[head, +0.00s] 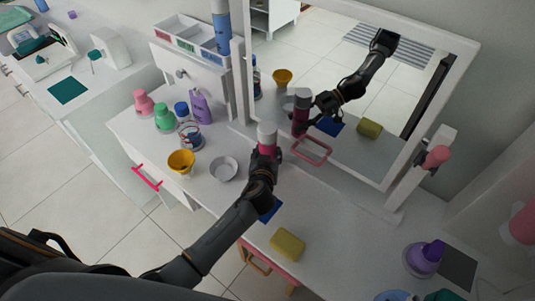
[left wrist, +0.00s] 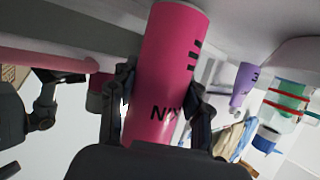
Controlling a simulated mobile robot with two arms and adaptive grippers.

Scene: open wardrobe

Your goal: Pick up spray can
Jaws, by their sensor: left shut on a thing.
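The pink spray can (left wrist: 168,55), with dark lettering, stands between the two fingers of my left gripper (left wrist: 161,88) in the left wrist view. The fingers are shut on its sides. In the head view the can shows mostly as a pale cap (head: 267,132) above my left gripper (head: 263,158), which hides most of its body. They are over the white tabletop (head: 330,210), in front of the mirror. I cannot tell whether the can's base touches the table. My right gripper is in neither view.
The mirror (head: 350,75) stands behind the can and reflects my arm. A yellow cup (head: 181,162), a grey bowl (head: 223,168) and several bottles are to the left. A yellow sponge (head: 287,244) lies in front. A purple bottle (head: 425,257) is at the right.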

